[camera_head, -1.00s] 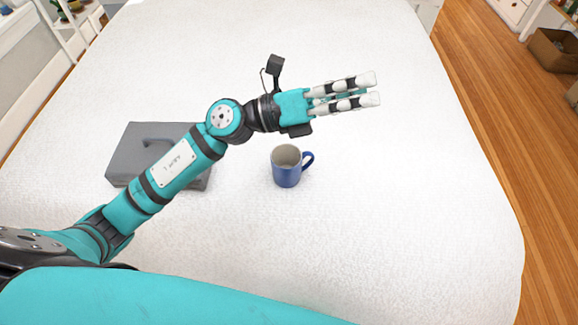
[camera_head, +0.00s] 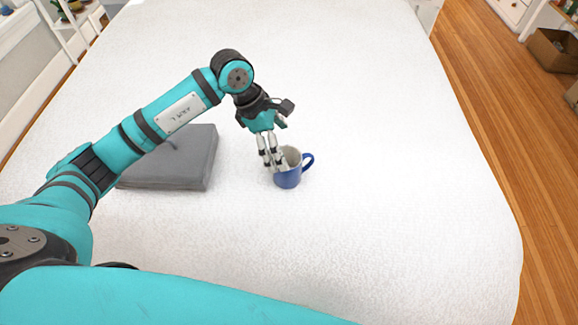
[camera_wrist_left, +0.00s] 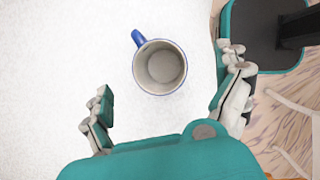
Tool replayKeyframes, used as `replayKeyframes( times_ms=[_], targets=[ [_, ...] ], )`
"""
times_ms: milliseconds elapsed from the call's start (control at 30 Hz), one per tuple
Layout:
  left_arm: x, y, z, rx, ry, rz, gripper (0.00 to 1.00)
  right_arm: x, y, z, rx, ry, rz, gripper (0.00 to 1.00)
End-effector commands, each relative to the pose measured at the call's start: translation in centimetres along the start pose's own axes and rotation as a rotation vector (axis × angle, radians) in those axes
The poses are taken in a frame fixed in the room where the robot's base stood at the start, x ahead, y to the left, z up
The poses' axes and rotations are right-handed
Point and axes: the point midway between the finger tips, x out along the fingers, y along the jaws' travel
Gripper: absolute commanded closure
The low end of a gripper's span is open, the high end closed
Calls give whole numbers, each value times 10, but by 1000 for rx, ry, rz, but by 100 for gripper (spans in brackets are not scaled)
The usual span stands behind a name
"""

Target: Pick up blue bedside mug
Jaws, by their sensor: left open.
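The blue mug (camera_head: 289,179) stands upright on the white bed, with a pale inside and its handle to the right in the head view. My left gripper (camera_head: 273,168) points down at the mug's left side, and its fingers cover part of the rim there. In the left wrist view the mug (camera_wrist_left: 160,68) lies ahead of the open fingers of my left gripper (camera_wrist_left: 168,98), with its handle at the upper left. The fingers are spread apart with nothing between them. I cannot tell whether a finger touches the mug. My right gripper is not in view.
The white bed (camera_head: 400,180) is wide and mostly clear around the mug. A grey flat case or book (camera_head: 185,165) lies left of the mug, partly behind my arm. A brown box (camera_head: 553,50) stands on the wooden floor at the far right.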

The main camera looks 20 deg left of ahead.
Motion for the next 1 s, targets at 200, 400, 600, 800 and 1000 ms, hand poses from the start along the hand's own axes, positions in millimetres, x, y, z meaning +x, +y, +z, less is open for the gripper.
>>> replayKeyframes(
  times_ms=[200, 400, 600, 800, 1000],
  targets=[
    [39, -1, 1, 0, -2, -4, 0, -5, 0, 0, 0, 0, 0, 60],
    [52, 0, 0, -1, -2, -2, 0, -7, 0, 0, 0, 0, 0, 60],
    [79, 2, -2, -2, -4, -6, 0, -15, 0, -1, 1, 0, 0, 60],
    [100, 4, -3, 0, -3, -1, 0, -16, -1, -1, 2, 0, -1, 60],
    [101, 4, -3, 1, -2, 0, 0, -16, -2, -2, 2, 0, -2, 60]
  ],
)
